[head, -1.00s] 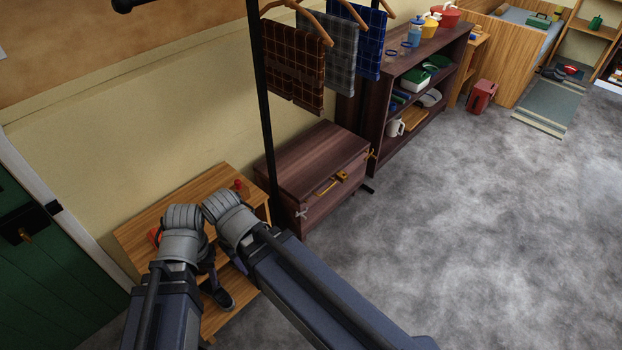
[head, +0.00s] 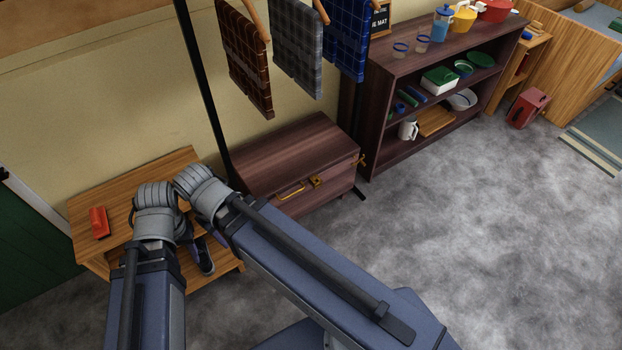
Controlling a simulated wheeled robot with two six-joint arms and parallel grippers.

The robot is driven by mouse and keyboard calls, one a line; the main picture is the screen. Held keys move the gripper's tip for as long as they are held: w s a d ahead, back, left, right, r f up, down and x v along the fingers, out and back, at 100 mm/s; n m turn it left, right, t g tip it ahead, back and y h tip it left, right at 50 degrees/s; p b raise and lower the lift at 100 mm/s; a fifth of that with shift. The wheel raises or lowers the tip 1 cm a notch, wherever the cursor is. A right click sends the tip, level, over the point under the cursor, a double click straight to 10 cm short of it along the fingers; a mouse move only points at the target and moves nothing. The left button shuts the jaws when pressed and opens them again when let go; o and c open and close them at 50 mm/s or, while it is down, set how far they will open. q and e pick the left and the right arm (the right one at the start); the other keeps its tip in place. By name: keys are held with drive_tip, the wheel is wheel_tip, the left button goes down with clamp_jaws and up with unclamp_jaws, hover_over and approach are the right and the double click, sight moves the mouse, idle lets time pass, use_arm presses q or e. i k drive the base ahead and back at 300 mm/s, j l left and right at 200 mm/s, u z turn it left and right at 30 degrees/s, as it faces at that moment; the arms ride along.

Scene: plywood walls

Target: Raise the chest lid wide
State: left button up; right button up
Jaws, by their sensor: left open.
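The chest (head: 335,190) is dark reddish-brown wood and stands on the floor against the wall, in the middle of the head view. Its lid (head: 295,150) lies flat and shut. The front carries a brass handle (head: 291,190) and a brass latch (head: 316,181). My left gripper (head: 203,257) is small, dark and mostly hidden behind that arm, left of the chest and in front of the small table. It is open, apart from the chest, with nothing seen in it. My right gripper does not show.
A light wooden table (head: 85,202) with a red object (head: 99,223) stands left of the chest. A black rack post (head: 205,90) rises behind the chest's left end, with cloths (head: 297,50) hanging above. A dark shelf (head: 400,75) stands to the right. The grey floor (head: 480,230) is clear.

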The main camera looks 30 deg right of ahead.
sight(272, 165)
drive_tip(key=l, duration=0.6)
drive_tip(key=k+l, duration=0.15)
drive_tip(key=l, duration=1.05)
drive_tip(key=k+l, duration=0.15)
drive_tip(key=l, duration=0.45)
drive_tip(key=i+u, duration=0.05)
